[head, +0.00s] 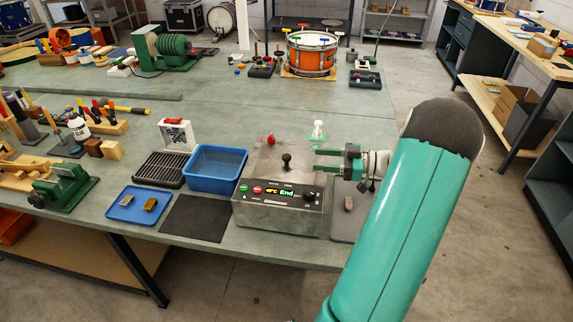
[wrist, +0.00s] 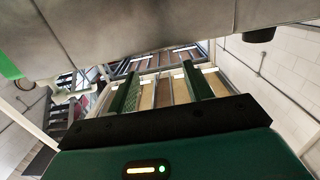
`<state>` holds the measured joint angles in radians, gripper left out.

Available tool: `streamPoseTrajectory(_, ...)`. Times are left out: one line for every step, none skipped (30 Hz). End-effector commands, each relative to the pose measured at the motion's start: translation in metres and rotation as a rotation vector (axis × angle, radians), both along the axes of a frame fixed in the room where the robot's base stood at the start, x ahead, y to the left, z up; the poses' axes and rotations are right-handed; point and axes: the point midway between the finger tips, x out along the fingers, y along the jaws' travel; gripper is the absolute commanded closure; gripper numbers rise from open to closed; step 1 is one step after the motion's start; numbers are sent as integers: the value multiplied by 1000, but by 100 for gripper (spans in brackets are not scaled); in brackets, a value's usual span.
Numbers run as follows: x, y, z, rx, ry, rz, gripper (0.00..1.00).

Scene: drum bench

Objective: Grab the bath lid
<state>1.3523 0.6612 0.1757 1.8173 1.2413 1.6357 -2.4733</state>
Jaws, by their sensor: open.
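The steel bath (head: 277,212) stands near the front edge of the bench, with lit text reading "End" on its front panel. Its lid (head: 268,178) is the grey top, with a black knob (head: 287,160) standing up in the middle. The lid looks shut. My gripper (head: 317,160) is open and empty, to the right of the knob and apart from it, its fingers pointing left. In the wrist view my two green fingers (wrist: 160,88) are spread with nothing between them. A grey surface fills the top there; I cannot tell which part it is.
A blue bin (head: 215,169), a black rack (head: 161,169) and a blue tray (head: 138,206) stand left of the bath. A dark mat (head: 196,219) lies before the bin. A small white and green item (head: 318,131) stands behind my gripper.

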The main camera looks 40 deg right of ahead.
Motion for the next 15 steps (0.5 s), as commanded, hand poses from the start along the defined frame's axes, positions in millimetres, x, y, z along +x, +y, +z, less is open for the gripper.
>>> streamPoseTrajectory(8, 7, 0, 0, 1, 3, 49)
streamPoseTrajectory(12, 10, 0, 0, 1, 4, 49)
streamPoseTrajectory(16, 13, -1, 0, 1, 3, 49)
streamPoseTrajectory(19, 15, -1, -1, 1, 2, 49)
streamPoseTrajectory(21, 17, -1, -1, 2, 1, 49)
streamPoseTrajectory(23, 18, -1, -1, 2, 1, 49)
streamPoseTrajectory(25, 19, -1, -1, 2, 1, 49)
streamPoseTrajectory(26, 20, -1, -1, 2, 1, 49)
streamPoseTrajectory(28, 22, -2, -1, 2, 2, 49)
streamPoseTrajectory(29, 23, -2, -1, 2, 2, 49)
streamPoseTrajectory(32, 25, -2, -1, 2, 3, 49)
streamPoseTrajectory(36, 27, -2, -1, 2, 3, 49)
streamPoseTrajectory(39, 30, -3, -1, 2, 3, 49)
streamPoseTrajectory(43, 32, -3, -2, 1, 3, 49)
streamPoseTrajectory(48, 36, -3, 0, 1, 4, 49)
